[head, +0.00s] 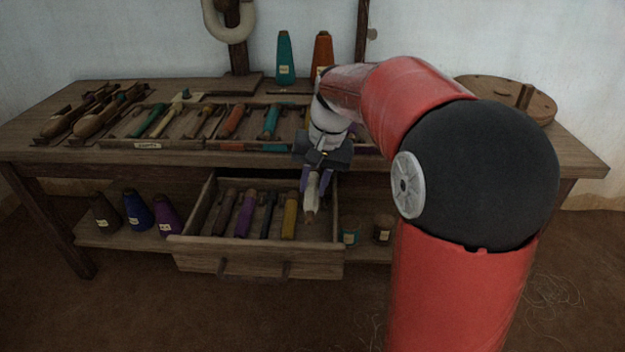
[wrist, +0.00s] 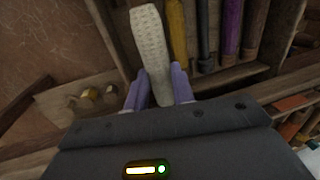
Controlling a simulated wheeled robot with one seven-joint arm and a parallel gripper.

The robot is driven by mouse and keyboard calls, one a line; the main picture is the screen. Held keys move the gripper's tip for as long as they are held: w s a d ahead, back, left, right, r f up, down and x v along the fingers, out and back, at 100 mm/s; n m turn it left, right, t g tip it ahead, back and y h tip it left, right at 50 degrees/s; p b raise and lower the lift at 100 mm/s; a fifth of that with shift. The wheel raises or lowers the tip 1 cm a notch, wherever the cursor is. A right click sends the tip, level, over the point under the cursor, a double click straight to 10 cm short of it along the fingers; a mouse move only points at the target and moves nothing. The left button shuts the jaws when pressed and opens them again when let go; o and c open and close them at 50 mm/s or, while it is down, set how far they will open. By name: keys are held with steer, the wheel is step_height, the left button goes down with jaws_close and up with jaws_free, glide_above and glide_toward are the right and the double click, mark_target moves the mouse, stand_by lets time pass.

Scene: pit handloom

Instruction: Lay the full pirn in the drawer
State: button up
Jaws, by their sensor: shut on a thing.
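My gripper (head: 317,183) is shut on a cream-white full pirn (head: 311,198) with a textured, wound surface. The pirn points down and toward the front in the head view; in the wrist view the pirn (wrist: 152,50) stands out between the two purple fingers. The wooden drawer (head: 215,257) is pulled open under the bench. Several pirns lie in it side by side, among them a purple pirn (head: 245,213) and a yellow pirn (head: 290,215). The held pirn appears over the drawer's right part, right of the yellow one. Its height above the drawer floor is unclear.
The bench top (head: 60,120) carries shuttles (head: 75,118) and a divided tray (head: 150,144) of coloured pirns. Dark, blue and purple cones (head: 137,210) stand on the lower shelf left of the drawer. Small pots (head: 383,230) stand right of it. The drawer's right side wall is close to my gripper.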

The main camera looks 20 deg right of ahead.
steer(key=shift+f+b, duration=2.1)
steer(key=shift+f, duration=1.25)
steer(key=o, duration=1.1)
steer(key=shift+c, duration=0.2)
steer(key=shift+o, duration=0.7)
steer(key=shift+d, duration=0.1)
steer(key=shift+c, duration=0.4)
